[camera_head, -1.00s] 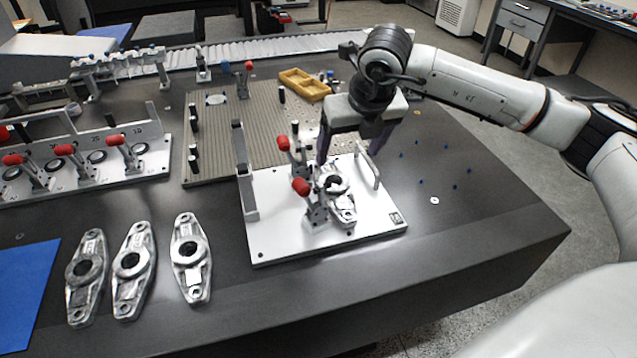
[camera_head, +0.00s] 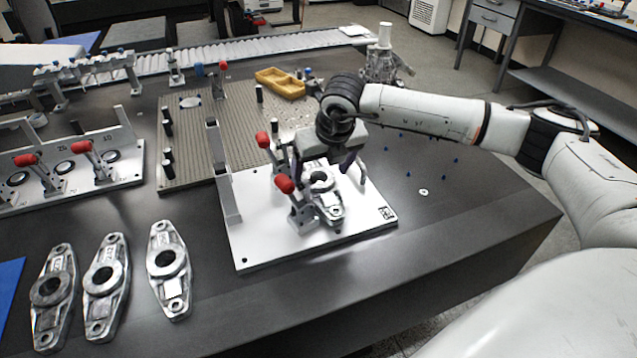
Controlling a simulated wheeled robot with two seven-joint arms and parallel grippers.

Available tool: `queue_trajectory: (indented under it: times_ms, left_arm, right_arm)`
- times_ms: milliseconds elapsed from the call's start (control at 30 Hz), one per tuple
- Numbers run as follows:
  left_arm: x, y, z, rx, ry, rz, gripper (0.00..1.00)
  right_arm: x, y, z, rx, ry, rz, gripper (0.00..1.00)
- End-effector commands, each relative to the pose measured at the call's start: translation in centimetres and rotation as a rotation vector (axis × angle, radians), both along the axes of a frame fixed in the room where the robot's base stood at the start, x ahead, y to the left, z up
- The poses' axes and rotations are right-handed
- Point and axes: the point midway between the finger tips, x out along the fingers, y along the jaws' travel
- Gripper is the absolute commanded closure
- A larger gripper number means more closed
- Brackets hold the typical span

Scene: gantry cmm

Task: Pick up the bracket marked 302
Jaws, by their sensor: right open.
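Three grey metal brackets lie in a row on the dark table at the lower left: a left one (camera_head: 53,318), a middle one (camera_head: 100,306) and a right one (camera_head: 175,301). Their raised markings are too small to read surely. A fourth bracket (camera_head: 331,211) sits on the white fixture plate (camera_head: 262,247), beside red-tipped clamps (camera_head: 284,184). My right gripper (camera_head: 324,166) is open and empty, its fingers pointing down just behind and above this fourth bracket. I cannot tell whether they touch anything. My left gripper is not in view.
A grey upright post (camera_head: 222,180) and a handle stand on the fixture plate. A ribbed board (camera_head: 205,130) with black pegs and a yellow tray (camera_head: 281,83) lie behind. A clamp rack (camera_head: 75,182) is at left. Table room is clear right of the bracket row.

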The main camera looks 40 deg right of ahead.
Motion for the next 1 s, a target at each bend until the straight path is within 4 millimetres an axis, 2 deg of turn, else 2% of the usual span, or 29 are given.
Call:
queue_trajectory:
  times_ms: [133, 400, 467, 767, 1000]
  left_arm:
    - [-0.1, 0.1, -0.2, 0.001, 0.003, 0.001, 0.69]
    - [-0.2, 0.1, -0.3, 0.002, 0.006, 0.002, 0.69]
    - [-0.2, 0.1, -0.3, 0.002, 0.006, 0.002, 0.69]
    - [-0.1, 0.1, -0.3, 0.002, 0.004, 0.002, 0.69]
    - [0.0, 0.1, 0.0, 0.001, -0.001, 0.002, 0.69]
  right_arm:
    - [0.6, -0.2, -1.7, 0.0, 0.001, -0.002, 0.21]
    - [0.8, -0.2, -2.0, 0.0, -0.001, -0.001, 0.21]
    - [0.8, -0.2, -2.0, 0.0, -0.001, -0.001, 0.3]
    - [0.8, -0.3, -1.9, 0.0, -0.001, -0.001, 0.8]
    - [0.9, -0.3, -1.7, 0.0, -0.005, -0.001, 0.82]
